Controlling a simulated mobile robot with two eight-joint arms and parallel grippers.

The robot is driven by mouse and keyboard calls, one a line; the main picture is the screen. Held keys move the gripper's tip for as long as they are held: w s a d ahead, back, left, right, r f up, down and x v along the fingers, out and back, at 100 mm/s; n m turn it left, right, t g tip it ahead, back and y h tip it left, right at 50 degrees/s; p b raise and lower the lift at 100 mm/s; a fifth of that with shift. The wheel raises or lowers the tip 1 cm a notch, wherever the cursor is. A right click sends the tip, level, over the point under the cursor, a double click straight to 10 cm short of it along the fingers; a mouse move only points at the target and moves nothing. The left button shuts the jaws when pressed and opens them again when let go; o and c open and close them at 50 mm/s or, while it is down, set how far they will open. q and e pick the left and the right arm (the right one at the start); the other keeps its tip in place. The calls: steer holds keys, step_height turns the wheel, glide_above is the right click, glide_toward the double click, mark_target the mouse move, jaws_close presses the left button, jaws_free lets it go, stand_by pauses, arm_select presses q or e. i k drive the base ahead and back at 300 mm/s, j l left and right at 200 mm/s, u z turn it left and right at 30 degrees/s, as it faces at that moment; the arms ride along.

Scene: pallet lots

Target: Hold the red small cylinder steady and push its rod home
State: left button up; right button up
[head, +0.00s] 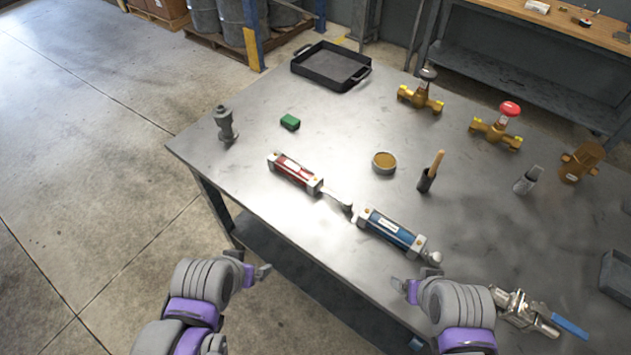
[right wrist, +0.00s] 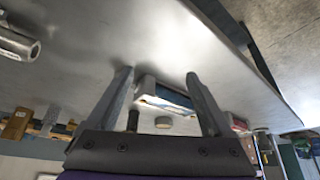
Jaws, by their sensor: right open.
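The red small cylinder (head: 295,172) lies on the metal table, with its bright rod (head: 337,200) sticking out toward the blue cylinder (head: 391,230). The blue cylinder lies to its right, with only a short rod end showing. My left gripper (head: 250,263) is open and empty off the table's front edge, below and left of the red cylinder. My right gripper (head: 415,281) is open and empty near the front edge, below the blue cylinder. In the right wrist view, the blue cylinder (right wrist: 164,95) shows beyond the open fingers, and part of the red cylinder (right wrist: 238,123) shows further right.
A blue-handled valve (head: 525,311) lies near my right gripper.

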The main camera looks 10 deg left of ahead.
mark_target(347, 203)
steer(key=j+z, duration=0.35)
steer(key=j, duration=0.15)
steer(key=j+z, duration=0.35)
steer(key=j, duration=0.2)
steer(key=j+z, duration=0.35)
steer(key=j, duration=0.15)
steer(key=k, duration=0.05)
